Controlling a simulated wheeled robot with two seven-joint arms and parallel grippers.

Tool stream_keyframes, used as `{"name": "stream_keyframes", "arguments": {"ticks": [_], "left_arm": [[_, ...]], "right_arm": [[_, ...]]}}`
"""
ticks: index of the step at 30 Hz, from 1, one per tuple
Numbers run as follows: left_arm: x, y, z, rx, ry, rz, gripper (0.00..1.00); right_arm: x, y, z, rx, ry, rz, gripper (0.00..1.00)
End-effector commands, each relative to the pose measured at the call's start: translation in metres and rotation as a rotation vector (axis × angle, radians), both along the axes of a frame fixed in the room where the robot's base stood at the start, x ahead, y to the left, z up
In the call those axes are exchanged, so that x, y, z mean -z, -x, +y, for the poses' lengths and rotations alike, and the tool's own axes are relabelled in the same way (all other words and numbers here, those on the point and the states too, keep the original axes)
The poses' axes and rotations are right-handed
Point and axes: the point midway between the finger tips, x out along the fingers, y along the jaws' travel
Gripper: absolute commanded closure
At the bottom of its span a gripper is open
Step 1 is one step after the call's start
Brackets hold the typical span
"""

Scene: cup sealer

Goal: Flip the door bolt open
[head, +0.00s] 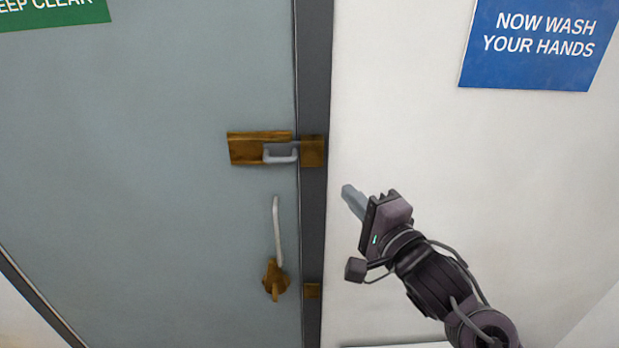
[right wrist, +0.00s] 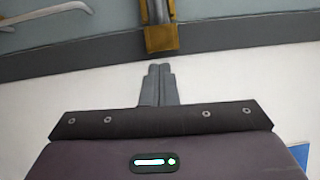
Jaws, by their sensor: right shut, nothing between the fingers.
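The door bolt has a brass plate (head: 246,150) on the grey-green door (head: 150,200), with a grey loop handle (head: 280,154) at its right end. A brass keeper (head: 312,152) sits on the dark door frame. The grey bolt bar appears to span from plate to keeper. My right gripper (head: 352,198) is shut and empty, in front of the white wall, to the right of and lower than the bolt, apart from it. In the right wrist view its closed fingers (right wrist: 157,84) point towards a brass fitting (right wrist: 161,40) with grey bars. My left gripper is out of view.
A blue sign (head: 540,45) hangs on the wall; a green sign (head: 50,12) is at upper left. The wall around the gripper is bare.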

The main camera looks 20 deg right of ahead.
Motion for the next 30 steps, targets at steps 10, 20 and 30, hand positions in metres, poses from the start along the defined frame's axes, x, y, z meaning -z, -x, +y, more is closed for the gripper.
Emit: {"name": "stream_keyframes", "arguments": {"ticks": [10,20,30], "left_arm": [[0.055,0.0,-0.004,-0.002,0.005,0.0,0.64],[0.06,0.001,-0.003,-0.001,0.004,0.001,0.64],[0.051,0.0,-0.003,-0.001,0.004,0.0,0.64]], "right_arm": [[0.004,-0.024,0.005,0.0,0.006,-0.007,1.0],[-0.006,-0.065,0.009,0.011,0.003,-0.003,1.0],[-0.008,-0.1,0.036,0.008,0.0,-0.003,1.0]]}}
